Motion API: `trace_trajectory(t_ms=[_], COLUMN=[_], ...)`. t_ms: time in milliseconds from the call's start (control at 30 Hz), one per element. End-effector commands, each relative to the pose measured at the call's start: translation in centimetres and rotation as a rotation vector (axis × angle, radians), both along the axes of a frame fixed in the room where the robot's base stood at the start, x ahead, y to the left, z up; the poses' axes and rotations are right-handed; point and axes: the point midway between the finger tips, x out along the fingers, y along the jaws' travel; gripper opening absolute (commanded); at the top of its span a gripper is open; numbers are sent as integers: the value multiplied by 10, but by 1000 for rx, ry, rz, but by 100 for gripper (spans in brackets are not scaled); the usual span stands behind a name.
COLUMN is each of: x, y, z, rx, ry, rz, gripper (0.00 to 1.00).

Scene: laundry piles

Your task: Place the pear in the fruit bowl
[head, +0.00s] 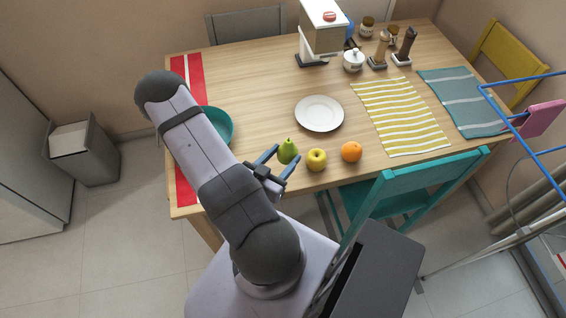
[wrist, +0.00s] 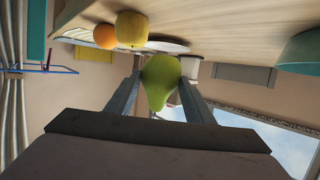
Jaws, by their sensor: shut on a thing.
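The green pear (head: 288,151) is near the front edge of the wooden table, left of the yellow apple. My gripper (head: 281,160) is shut on the pear, which also shows between the two fingers in the wrist view (wrist: 159,82). In the head view I cannot tell whether the pear touches the table. The teal fruit bowl (head: 219,124) stands on the table to the left, partly hidden behind my arm. Its side also shows at the right edge of the wrist view (wrist: 302,52).
A yellow apple (head: 316,160) and an orange (head: 351,152) sit right of the pear. A white plate (head: 319,114) lies behind them. A red runner (head: 185,190) lies along the left table edge. A teal chair (head: 400,190) stands at the front. Bare wood lies between pear and bowl.

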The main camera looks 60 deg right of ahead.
Motion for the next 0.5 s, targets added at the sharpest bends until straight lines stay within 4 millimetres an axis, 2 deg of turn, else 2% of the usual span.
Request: trace_trajectory(t_ms=[33, 200, 500], x=[0, 0, 0], y=[0, 0, 0], z=[10, 20, 22], rx=[0, 0, 0], ry=[1, 1, 1], rz=[-1, -1, 0], gripper=[18, 18, 18])
